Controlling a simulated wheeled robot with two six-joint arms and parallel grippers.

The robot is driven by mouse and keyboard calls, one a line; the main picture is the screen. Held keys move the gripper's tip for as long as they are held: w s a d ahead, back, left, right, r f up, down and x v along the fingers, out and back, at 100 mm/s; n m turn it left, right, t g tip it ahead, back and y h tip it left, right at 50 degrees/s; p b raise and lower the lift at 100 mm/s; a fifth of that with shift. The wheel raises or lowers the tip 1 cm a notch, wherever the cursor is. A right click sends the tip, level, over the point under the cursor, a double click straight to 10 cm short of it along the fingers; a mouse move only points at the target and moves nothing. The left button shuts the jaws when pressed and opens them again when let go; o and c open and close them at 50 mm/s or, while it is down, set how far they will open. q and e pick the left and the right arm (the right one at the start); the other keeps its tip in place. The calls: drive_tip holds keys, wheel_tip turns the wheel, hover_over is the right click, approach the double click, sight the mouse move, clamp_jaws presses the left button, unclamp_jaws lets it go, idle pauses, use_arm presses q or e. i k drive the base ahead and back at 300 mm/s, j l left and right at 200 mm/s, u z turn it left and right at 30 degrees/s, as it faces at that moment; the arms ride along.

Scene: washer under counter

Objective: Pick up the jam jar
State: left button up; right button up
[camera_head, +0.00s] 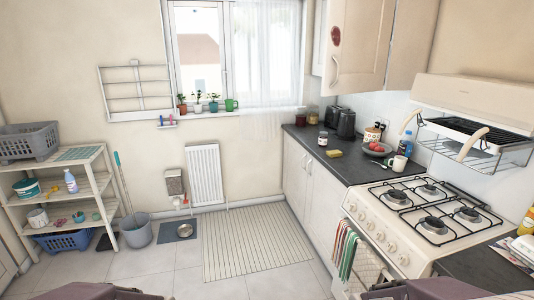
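A small dark jar with a pale label and light lid (323,138) stands upright near the front edge of the dark counter (312,147); it looks like the jam jar. Two more jars, a reddish one (301,117) and a yellowish-brown one (313,115), stand farther back by the window corner. The labels are too small to read. Only parts of my two arms show at the bottom edge, far from the jars. Neither gripper's fingers can be seen.
A yellow sponge (334,153), a fruit bowl (377,149), a black toaster (346,124) and a white mug (398,163) share the counter. The gas stove (425,210) stands nearer. A striped mat (255,243) lies on open floor. A shelf (75,200) stands left.

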sight(323, 140)
drive_tip(key=i+j, duration=0.15)
drive_tip(key=i, duration=3.1)
drive_tip(key=i+z, duration=0.25)
drive_tip(key=i, duration=0.25)
drive_tip(key=i+z, duration=0.3)
drive_tip(key=i, duration=0.15)
drive_tip(key=i+l, duration=0.35)
drive_tip(key=l, duration=0.1)
